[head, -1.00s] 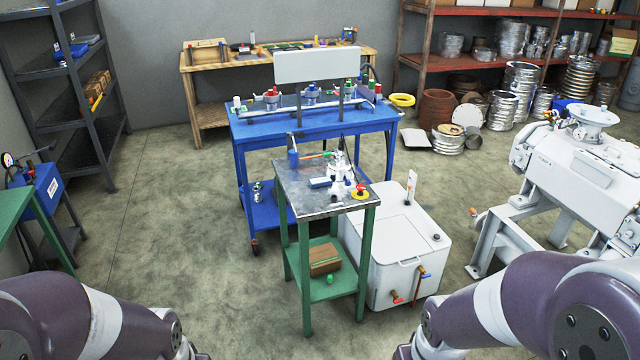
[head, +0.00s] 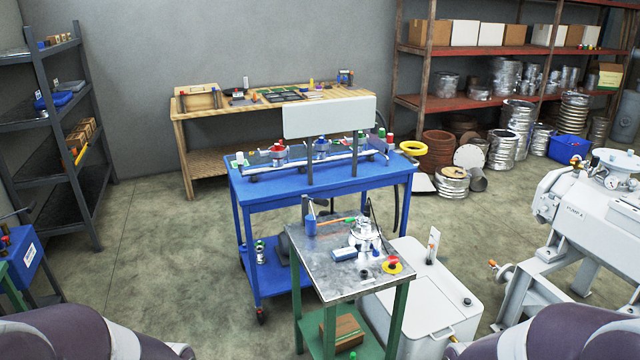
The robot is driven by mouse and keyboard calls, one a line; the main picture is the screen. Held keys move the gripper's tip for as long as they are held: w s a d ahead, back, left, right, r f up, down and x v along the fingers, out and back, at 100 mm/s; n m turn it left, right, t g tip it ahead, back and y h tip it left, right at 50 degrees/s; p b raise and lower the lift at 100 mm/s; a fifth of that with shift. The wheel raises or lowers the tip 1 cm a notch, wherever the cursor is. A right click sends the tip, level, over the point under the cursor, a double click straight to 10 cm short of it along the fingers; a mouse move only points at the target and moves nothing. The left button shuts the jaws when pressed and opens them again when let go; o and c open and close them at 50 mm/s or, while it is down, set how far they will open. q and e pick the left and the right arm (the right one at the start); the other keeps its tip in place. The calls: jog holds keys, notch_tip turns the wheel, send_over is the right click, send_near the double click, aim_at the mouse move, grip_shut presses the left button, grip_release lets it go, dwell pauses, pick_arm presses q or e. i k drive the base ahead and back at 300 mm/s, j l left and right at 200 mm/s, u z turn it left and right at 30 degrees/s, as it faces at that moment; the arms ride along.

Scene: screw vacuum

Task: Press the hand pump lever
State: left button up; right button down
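A blue box-shaped tank (head: 26,256) stands at the left edge, cut off by the frame. A thin dark rod (head: 14,215) shows above it; it looks like the hand pump with its lever, though I cannot be sure. On the small metal-topped table (head: 322,276) stand a blue upright cylinder (head: 311,223) with an orange-handled rod (head: 338,221) beside it, and a silver fitting (head: 364,236). Parts of my two arms show along the bottom edge. Neither gripper is in view, so no contact with a lever shows.
A blue trolley (head: 283,199) with a blank white board (head: 329,117) stands behind the small table. A white tank (head: 418,290) is to its right, a large grey pump (head: 590,215) farther right. Dark shelves (head: 88,195) stand at left. Floor (head: 160,250) between shelves and trolley is clear.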

aim_at(317, 201)
jog(key=i+j+z, duration=0.1)
jog(key=i+j, duration=0.45)
jog(key=i+j+z, duration=0.15)
jog(key=j, duration=0.25)
jog(key=i+j, duration=0.35)
jog(key=i+j+z, duration=0.25)
jog(key=i+j, duration=0.25)
jog(key=j, duration=0.25)
jog(key=i+j, duration=0.2)
jog(key=j, duration=0.2)
jog(key=i+j+z, duration=0.15)
jog(key=i+j, duration=0.1)
jog(key=j, duration=0.1)
